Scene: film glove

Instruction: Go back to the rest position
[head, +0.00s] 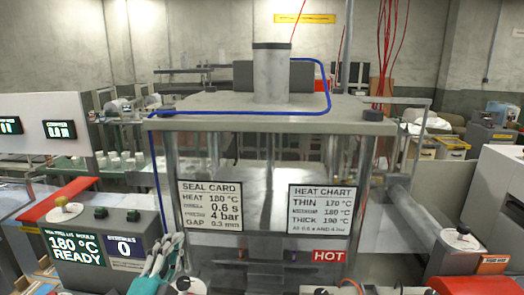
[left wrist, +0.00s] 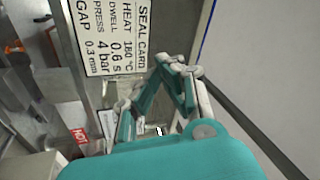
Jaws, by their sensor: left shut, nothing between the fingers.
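My left gripper (head: 165,243), teal and pale grey, is at the lower left of the head view, in front of the press machine's left side. In the left wrist view its fingers (left wrist: 168,64) come together near the middle, with nothing between them. The fingertips are close below the white seal card sign (left wrist: 115,32) in that view; whether they touch anything I cannot tell. My right gripper does not show in either view.
The press machine (head: 385,121) stands straight ahead, with a seal card (head: 210,206), a heat chart (head: 323,210) and a red HOT label (head: 329,256). A control box (head: 140,238) reading 180 °C READY stands left. A red-orange cover (head: 475,285) is at lower right.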

